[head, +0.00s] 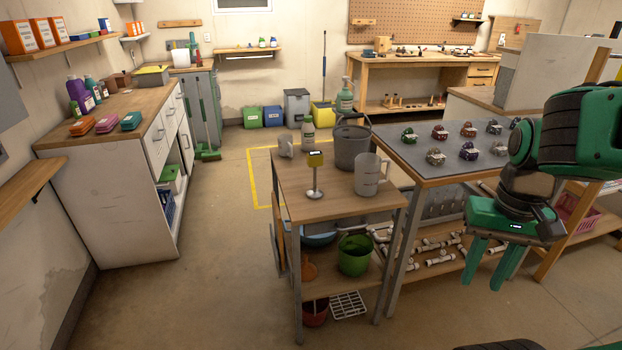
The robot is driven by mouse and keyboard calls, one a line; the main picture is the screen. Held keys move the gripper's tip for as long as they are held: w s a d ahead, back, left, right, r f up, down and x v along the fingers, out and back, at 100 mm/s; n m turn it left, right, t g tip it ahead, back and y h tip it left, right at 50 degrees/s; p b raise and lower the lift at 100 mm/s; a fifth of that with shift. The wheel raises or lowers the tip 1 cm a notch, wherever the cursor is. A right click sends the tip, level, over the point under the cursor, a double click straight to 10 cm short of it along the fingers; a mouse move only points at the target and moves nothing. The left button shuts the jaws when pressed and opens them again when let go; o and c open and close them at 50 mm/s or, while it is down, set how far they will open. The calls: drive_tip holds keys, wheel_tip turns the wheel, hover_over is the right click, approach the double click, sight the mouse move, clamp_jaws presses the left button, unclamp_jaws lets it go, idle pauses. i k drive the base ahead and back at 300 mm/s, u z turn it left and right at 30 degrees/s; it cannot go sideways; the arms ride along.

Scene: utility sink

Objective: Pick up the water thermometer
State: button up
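A grey-topped table (430,174) with several small valve-like parts stands close right. Open floor lies left.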

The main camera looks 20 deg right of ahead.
sight(314, 158)
drive_tip(key=u, duration=1.2)
drive_tip(key=k, duration=0.85)
drive_tip(key=z, duration=1.7)
drive_tip(key=i, duration=1.25)
drive_tip(key=u, duration=0.05)
